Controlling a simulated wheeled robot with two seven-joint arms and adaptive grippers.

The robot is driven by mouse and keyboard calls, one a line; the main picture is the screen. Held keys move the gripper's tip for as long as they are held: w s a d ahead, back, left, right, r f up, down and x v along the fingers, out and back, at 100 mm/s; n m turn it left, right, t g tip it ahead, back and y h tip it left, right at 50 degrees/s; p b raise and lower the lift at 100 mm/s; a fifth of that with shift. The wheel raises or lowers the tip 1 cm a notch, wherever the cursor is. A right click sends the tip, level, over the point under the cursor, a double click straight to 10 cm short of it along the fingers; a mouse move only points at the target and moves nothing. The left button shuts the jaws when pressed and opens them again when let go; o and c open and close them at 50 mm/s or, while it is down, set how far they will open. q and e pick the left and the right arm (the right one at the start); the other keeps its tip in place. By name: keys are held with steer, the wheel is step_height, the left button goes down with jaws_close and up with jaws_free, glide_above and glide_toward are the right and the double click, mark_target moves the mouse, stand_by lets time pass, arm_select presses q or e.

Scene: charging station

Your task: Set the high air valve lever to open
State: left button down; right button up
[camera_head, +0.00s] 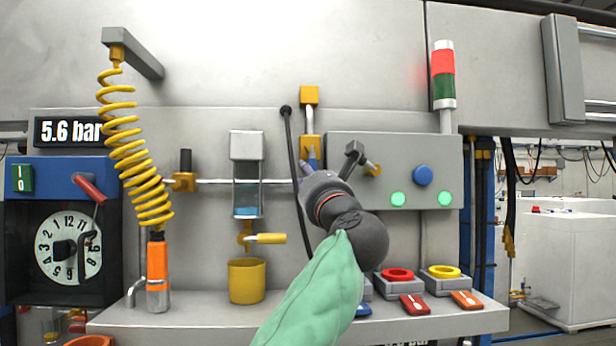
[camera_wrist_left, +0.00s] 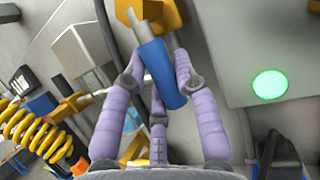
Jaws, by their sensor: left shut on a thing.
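The high air valve (camera_head: 309,97) is a yellow fitting on the grey wall panel, just left of the grey control box. Its lever has a blue handle (camera_head: 313,156), which hangs down from the yellow part and is mostly hidden by my gripper. My left gripper (camera_head: 312,172) reaches up to it. In the left wrist view the lavender fingers (camera_wrist_left: 158,82) are shut around the blue handle (camera_wrist_left: 158,66), with the yellow valve body (camera_wrist_left: 152,14) just beyond. My right gripper is not in view.
A grey control box (camera_head: 345,190) with green lights and a blue button stands close right of the gripper. A black cable (camera_head: 293,160) runs beside it on the left. A coiled yellow hose (camera_head: 130,150) hangs further left. A shelf (camera_head: 200,318) with buttons runs below.

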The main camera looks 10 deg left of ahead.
arm_select(q)
steer(key=shift+s+a+r, duration=0.2)
steer(key=shift+r, duration=0.15)
steer(key=c, duration=1.3)
jaws_free()
steer(key=o, duration=0.4)
steer(key=shift+w, duration=0.2)
steer(key=shift+w+d+f, duration=0.1)
steer(key=shift+d+f, duration=0.05)
steer(key=shift+f, duration=0.05)
steer(key=v, duration=1.2)
